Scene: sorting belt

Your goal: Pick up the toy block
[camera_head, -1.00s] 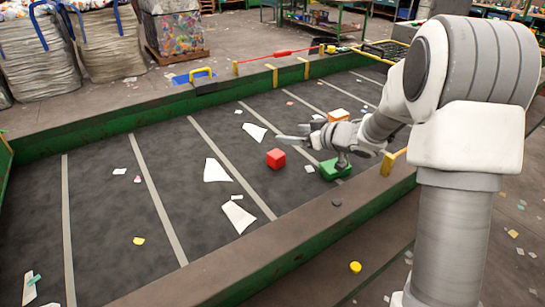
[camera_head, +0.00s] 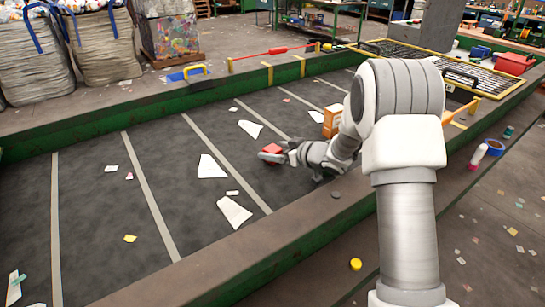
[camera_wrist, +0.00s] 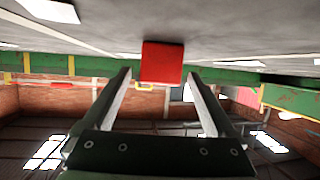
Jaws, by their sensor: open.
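A red toy block (camera_head: 272,148) sits on the dark belt (camera_head: 100,215), and the grey fingers of my gripper (camera_head: 274,157) are right by it in the head view. In the wrist view the red block (camera_wrist: 161,62) is centred just beyond and between the two fingertips of my gripper (camera_wrist: 159,76). The jaws are open, with a gap on each side of the block in that picture. Whether a finger touches it I cannot tell. In the head view the gripper partly covers the block's lower part.
An orange box (camera_head: 333,121) stands on the belt behind my wrist. White scraps (camera_head: 234,212) lie flat to the left. Green-sided walls (camera_head: 150,103) border the belt.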

